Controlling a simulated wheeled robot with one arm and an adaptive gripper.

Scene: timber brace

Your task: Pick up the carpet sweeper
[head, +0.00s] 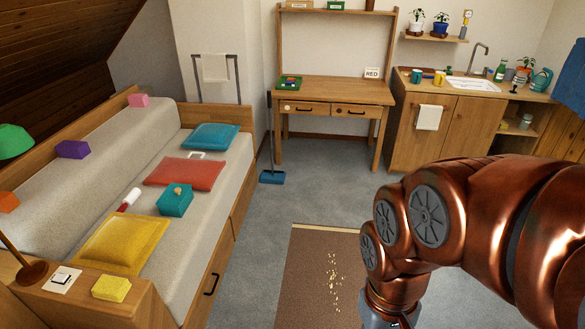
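The carpet sweeper stands upright on the grey floor, with its blue head (272,177) down and its thin dark handle (270,125) rising beside the wall corner, left of the desk. My copper-coloured arm fills the right foreground and bends down to the bottom edge. The arm's end is cut off by the frame there, and my gripper's fingers are out of view. The arm is well to the right of the sweeper and nearer the camera, apart from it.
A brown rug (315,280) with scattered crumbs (334,275) lies in front. A daybed (190,170) with cushions runs along the left. A wooden desk (335,92) and a sink cabinet (455,130) stand behind.

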